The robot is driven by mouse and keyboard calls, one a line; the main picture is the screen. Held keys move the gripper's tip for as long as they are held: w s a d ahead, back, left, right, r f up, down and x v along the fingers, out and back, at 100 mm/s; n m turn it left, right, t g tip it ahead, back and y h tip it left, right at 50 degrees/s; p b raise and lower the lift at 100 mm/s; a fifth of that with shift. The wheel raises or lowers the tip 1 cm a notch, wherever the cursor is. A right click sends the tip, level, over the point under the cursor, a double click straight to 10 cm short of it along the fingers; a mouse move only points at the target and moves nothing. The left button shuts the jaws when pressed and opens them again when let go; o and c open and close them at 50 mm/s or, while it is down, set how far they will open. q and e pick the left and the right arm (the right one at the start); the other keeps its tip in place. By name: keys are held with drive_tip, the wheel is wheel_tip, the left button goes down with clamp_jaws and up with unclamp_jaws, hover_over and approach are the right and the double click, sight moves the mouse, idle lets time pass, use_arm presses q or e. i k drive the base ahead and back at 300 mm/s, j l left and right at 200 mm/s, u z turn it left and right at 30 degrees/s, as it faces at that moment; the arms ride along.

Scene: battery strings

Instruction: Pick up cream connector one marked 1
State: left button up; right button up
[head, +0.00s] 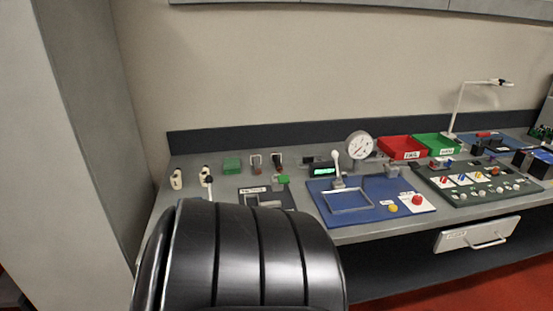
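Two small cream connectors stand at the left end of the grey workbench. One cream connector (176,179) is nearest the left edge, and the other cream connector (205,175) is a little to its right. Each has a small dark mark on its face, too small to read, so I cannot tell which one is marked 1. A black-knobbed lever stands close to the right connector. Neither of my grippers is in view.
A large black ribbed shape (255,255), seemingly a chair back, blocks the bench's front left. A grey wall stands left.

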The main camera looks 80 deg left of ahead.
sight(175, 178)
drive_tip(key=k+l+u, duration=0.1)
drive_tip(key=k+u, duration=0.45)
drive_tip(key=u, duration=2.45)
drive_tip(key=l, duration=0.1)
